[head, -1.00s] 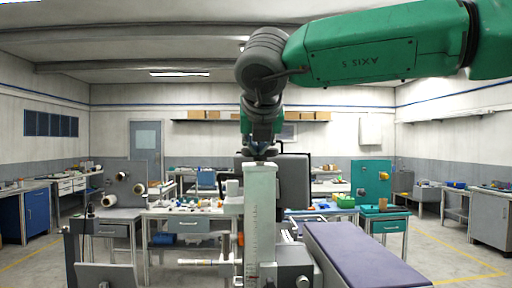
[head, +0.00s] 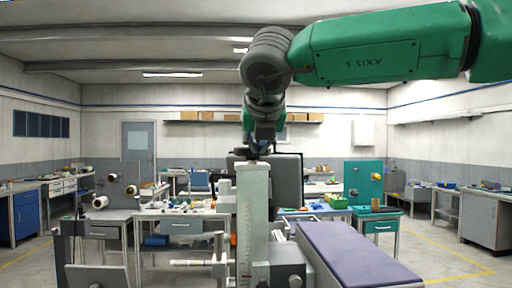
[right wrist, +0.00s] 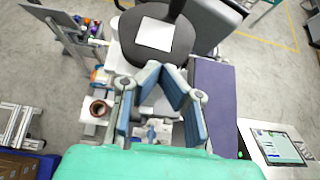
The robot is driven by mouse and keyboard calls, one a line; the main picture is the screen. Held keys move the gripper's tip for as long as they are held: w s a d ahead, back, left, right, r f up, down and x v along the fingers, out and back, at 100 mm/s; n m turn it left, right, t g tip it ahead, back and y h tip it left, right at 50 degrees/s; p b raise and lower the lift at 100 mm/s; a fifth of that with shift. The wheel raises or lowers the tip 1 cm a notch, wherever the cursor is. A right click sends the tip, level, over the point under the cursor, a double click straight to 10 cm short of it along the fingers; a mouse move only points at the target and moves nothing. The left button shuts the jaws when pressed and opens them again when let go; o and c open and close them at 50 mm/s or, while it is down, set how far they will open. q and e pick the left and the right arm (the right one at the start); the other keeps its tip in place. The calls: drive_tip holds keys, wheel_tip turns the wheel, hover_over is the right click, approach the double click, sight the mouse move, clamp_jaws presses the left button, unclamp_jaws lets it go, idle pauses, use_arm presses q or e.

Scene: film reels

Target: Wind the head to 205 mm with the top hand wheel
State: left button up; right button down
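A pale upright column (head: 254,225) with a ruled scale stands in the middle of the head view; the scale's figures are too small to read. My right gripper (head: 259,152) hangs from the green arm at the column's top and hides that spot. The top hand wheel cannot be made out behind it. In the right wrist view, the blue-grey fingers of my right gripper (right wrist: 161,68) angle inward with their tips close together. Whether anything lies between the tips is unclear. My left gripper is not in view.
A purple-topped bench (head: 350,252) stands right of the column, close to it. A dark seat with a white sheet (right wrist: 155,34) lies beyond the fingers in the wrist view. A grey panel with spools (head: 122,187) is at left, a teal panel (head: 364,183) at right.

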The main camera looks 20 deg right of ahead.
drive_tip(key=shift+d, duration=0.45)
drive_tip(key=shift+d, duration=0.15)
drive_tip(key=shift+w+d, duration=0.25)
drive_tip(key=shift+d, duration=0.3)
drive_tip(key=shift+f, duration=0.1)
drive_tip(key=s+b, duration=0.1)
drive_tip(key=s, duration=0.2)
drive_tip(key=shift+s+d+b, duration=0.1)
drive_tip(key=shift+d+b, duration=0.2)
drive_tip(key=shift+b, duration=0.05)
